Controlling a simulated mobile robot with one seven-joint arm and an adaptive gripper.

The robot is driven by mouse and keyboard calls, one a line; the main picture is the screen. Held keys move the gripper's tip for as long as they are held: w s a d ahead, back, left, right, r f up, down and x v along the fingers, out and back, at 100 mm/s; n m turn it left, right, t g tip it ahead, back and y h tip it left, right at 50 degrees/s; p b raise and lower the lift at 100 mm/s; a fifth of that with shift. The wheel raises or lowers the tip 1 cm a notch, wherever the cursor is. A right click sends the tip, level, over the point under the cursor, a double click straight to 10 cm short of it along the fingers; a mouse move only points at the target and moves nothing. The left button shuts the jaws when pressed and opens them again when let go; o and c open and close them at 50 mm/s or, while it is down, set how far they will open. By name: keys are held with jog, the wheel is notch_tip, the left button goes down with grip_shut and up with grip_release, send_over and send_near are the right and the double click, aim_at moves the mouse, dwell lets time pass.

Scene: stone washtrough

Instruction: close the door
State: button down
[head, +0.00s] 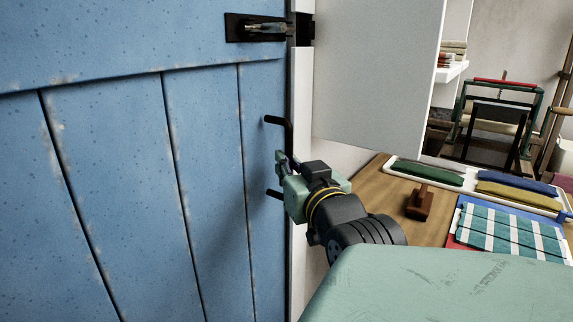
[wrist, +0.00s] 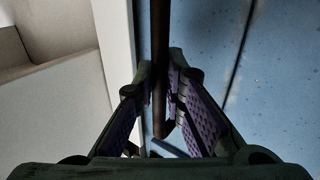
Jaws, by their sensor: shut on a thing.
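The door (head: 140,190) is blue, planked and scuffed, and fills the left of the head view; its surface also shows in the wrist view (wrist: 280,70). Its dark handle (head: 279,121) is an upright bar near the right edge. My gripper (head: 281,160) is at the handle, hiding its middle in the head view. In the wrist view the handle bar (wrist: 160,50) runs between my gripper's purple-padded fingers (wrist: 163,85), which are shut on it. The door's edge lies close beside the white frame (head: 300,180); I cannot tell how wide any gap is.
A black latch (head: 265,27) sits at the door's top right. A pale panel (head: 375,75) stands right of the frame. A wooden table (head: 365,185) holds a tray (head: 400,166) of coloured cloths, a brown wooden block (head: 419,203) and a checked cloth (head: 500,230).

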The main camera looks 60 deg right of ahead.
jog(key=c, duration=1.8)
grip_release()
jog(key=shift+s+d+r, duration=0.1)
jog(key=shift+s, duration=0.5)
jog(key=shift+o, duration=0.7)
jog(key=shift+w, duration=0.15)
jog(key=v, duration=1.2)
